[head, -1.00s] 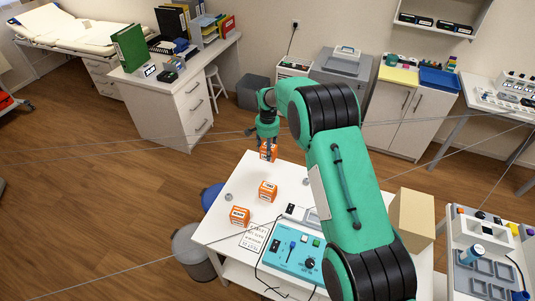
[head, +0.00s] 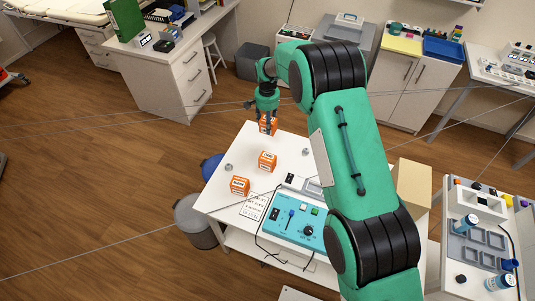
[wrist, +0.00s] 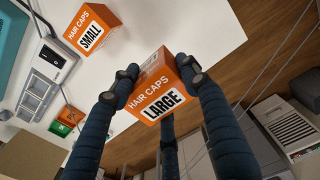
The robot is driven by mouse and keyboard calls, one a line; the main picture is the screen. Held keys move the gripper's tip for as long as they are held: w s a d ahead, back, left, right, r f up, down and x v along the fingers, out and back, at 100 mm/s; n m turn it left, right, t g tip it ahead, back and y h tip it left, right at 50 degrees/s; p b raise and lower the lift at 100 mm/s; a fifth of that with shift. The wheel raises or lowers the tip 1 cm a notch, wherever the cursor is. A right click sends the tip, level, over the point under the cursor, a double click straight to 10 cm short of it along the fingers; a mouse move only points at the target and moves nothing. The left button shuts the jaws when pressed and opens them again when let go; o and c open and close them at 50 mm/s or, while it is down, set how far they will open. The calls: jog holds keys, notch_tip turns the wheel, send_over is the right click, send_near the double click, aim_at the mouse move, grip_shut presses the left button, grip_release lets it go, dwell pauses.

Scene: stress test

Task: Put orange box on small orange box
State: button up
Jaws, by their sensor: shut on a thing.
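My gripper (head: 268,116) is shut on an orange and white box (head: 268,126). In the wrist view its fingers (wrist: 160,85) grip this box (wrist: 160,92), whose label reads "HAIR CAPS LARGE". In the head view it shows at the table's far corner. The small orange box (wrist: 91,27), labelled "HAIR CAPS SMALL", stands apart from it at upper left in the wrist view. Two similar orange boxes stand on the white table in the head view, one in the middle (head: 267,161) and one at front left (head: 240,186). I cannot read there which is the small one.
A teal control device (head: 297,224) and a printed sheet (head: 255,206) occupy the white table (head: 219,204). A cardboard box (head: 411,186) stands right of my arm. A grey bin (head: 196,222) stands by the left edge.

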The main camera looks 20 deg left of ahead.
jog(key=s+d+r+p, duration=0.1)
jog(key=s+d, duration=0.6)
jog(key=s, duration=0.5)
jog(key=s+d+r+p, duration=0.1)
jog(key=s+d+p, duration=0.1)
jog(key=s+d, duration=0.5)
jog(key=shift+s+d+r, duration=0.15)
jog(key=shift+s, duration=2.65)
jog(key=shift+w, duration=0.1)
jog(key=p, duration=0.1)
send_over(267, 157)
jog(key=shift+w+a+f, duration=0.1)
jog(key=shift+a+f, duration=0.1)
jog(key=shift+f, duration=0.55)
jog(key=shift+f, duration=1.75)
jog(key=shift+f, duration=0.15)
jog(key=o, duration=1.1)
